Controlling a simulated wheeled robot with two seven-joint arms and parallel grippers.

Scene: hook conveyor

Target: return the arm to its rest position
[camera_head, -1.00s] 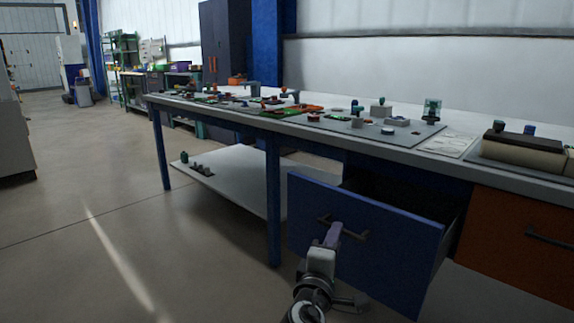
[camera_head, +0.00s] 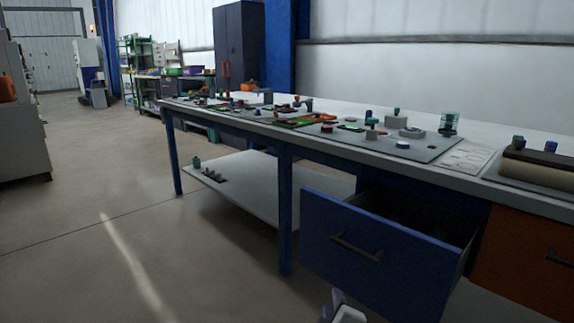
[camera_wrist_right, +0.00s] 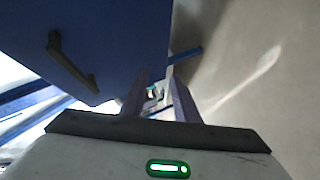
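My right gripper (camera_head: 338,300) shows at the bottom edge of the head view, below the blue drawer's front. Most of my right arm is out of the frame. In the right wrist view its two purple fingers (camera_wrist_right: 158,92) stand apart with nothing held between them. The blue drawer (camera_head: 405,272) is pulled out from the workbench, and its dark inside shows. Its black handle (camera_head: 356,248) is free of the gripper; it also shows in the right wrist view (camera_wrist_right: 72,62), left of the fingers. My left gripper is not in view.
The long workbench (camera_head: 285,215) has a lower shelf (camera_head: 260,190) and many small parts on top. A closed orange drawer (camera_head: 525,255) is right of the blue one. Open floor (camera_head: 130,245) lies to the left.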

